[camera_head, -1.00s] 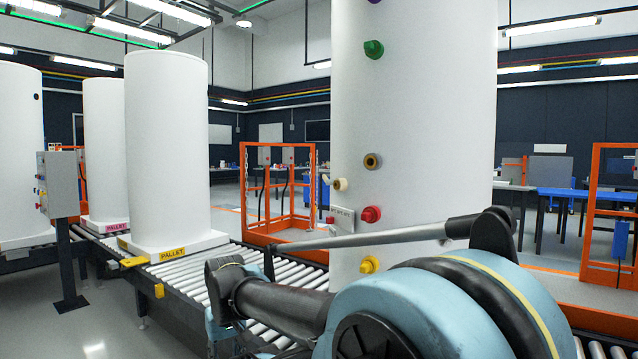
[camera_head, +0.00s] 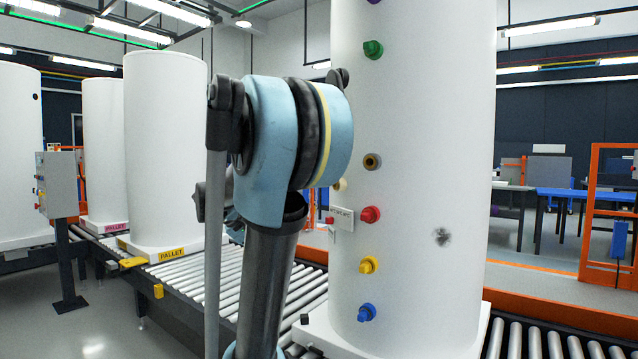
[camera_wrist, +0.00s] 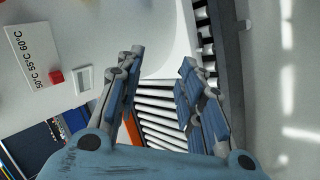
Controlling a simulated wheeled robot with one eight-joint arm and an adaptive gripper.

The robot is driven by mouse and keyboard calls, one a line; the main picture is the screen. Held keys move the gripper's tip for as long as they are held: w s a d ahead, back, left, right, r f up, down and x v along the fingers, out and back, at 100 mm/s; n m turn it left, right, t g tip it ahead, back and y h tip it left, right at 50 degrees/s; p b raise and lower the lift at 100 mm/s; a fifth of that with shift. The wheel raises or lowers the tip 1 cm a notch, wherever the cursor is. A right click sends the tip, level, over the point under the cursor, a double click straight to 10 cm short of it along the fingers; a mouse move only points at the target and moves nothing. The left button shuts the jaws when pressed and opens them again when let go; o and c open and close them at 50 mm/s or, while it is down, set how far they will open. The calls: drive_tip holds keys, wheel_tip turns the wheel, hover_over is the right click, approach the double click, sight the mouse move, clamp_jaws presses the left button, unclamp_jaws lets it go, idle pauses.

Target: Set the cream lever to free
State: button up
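The large white tank (camera_head: 440,120) carries several coloured fittings. A small cream fitting (camera_head: 340,184), probably the cream lever, shows at its left side in the head view, partly hidden by my arm. Its setting and any "free" marking cannot be read. My gripper (camera_wrist: 162,60) is open and empty in the wrist view, its fingers spread above the conveyor rollers. The cream lever is not recognisable in the wrist view. My arm hides the gripper in the head view.
A white temperature label (camera_wrist: 32,55) with a red marker (camera_wrist: 56,77) lies left of the fingers. Red (camera_head: 370,214), yellow (camera_head: 368,265) and blue (camera_head: 366,312) knobs line the tank. A roller conveyor (camera_head: 185,272) runs beneath; a control box (camera_head: 58,185) stands left.

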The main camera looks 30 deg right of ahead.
drive_tip(key=w+d+r+m+g+h, duration=0.2)
drive_tip(key=w+d+r+h, duration=0.3)
drive_tip(key=w+r, duration=0.5)
drive_tip(key=w+d+r+m+g+h, duration=0.35)
drive_tip(key=w+d+r, duration=0.25)
drive_tip(key=w+r, duration=0.4)
drive_tip(key=s+d+t, duration=0.1)
drive_tip(key=s+d, duration=0.3)
drive_tip(key=d, duration=1.2)
drive_tip(key=shift+d+f+n, duration=0.35)
drive_tip(key=shift+f, duration=0.1)
clamp_jaws()
